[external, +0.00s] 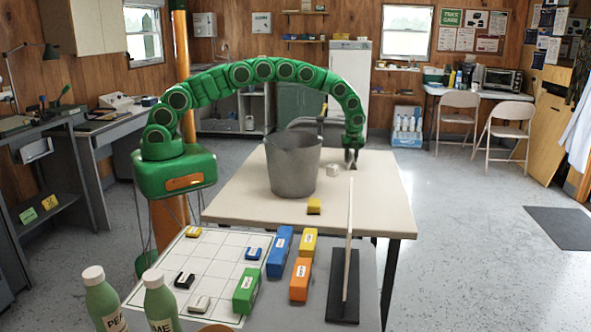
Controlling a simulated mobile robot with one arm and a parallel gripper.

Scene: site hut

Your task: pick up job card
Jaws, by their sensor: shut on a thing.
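My green arm arches over a grey bucket (293,165) on the beige table (240,207). My gripper (350,163) points down at the table, to the right of the bucket. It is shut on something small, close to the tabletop. The thing between the fingers is too small and dark to name, and I cannot make out a job card for certain. A small whitish block (333,170) lies on the table just left of my gripper, apart from the bucket.
The front table bears a white gridded board (215,262), coloured blocks (279,252), a thin upright panel (341,270) on a dark base and green bottles (103,298). The beige table's right side is clear.

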